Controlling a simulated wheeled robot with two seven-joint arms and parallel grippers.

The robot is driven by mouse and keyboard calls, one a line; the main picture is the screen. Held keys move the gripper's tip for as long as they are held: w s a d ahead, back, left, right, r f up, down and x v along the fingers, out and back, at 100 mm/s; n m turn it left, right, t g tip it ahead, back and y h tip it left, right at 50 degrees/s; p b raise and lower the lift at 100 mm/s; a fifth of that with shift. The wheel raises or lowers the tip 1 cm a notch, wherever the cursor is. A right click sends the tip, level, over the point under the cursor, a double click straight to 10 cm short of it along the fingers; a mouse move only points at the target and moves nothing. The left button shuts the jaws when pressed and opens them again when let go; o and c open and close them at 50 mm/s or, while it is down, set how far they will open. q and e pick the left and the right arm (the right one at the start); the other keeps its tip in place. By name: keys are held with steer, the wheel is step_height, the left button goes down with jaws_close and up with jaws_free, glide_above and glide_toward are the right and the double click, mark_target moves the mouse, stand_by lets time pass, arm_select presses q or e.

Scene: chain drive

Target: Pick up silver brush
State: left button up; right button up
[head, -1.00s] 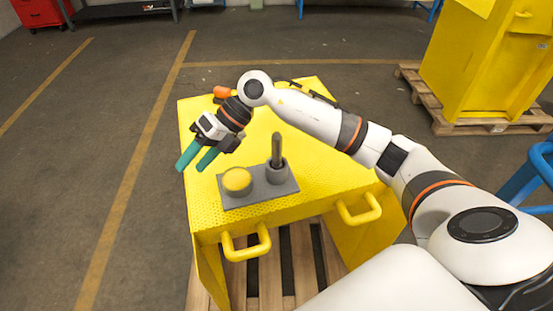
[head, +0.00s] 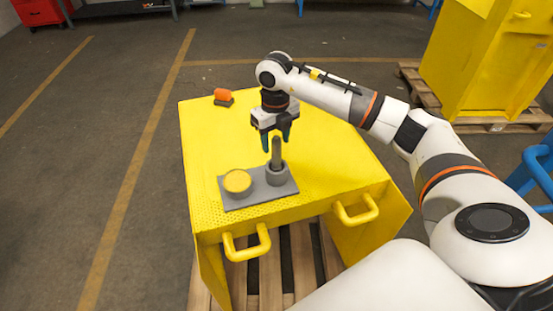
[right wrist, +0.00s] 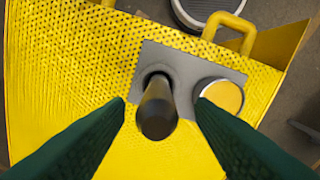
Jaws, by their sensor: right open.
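The silver brush (head: 276,152) looks like a dark grey rod standing upright in a round grey holder (head: 277,177) on a flat grey plate (head: 256,193). Its lower end is hidden in the holder. My right gripper (head: 276,140) points down over the rod, open, with its green fingers at the height of the rod's top. In the right wrist view the rod (right wrist: 157,112) rises toward the camera between the two spread fingers, with gaps on both sides. My left gripper is not in view.
A grey cup with a yellow top (head: 237,182) sits on the same plate, left of the holder. An orange object on a dark base (head: 223,97) lies at the back of the yellow perforated table (head: 215,135). Yellow handles (head: 247,244) stick out in front.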

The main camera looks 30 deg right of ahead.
mark_target(276, 151)
step_height(276, 151, down, 4)
steer(key=shift+s+d+r+p, duration=0.1)
steer(key=shift+r+p, duration=0.05)
steer(key=shift+p, duration=0.85)
steer(key=shift+f, duration=0.6)
steer(key=c, duration=1.1)
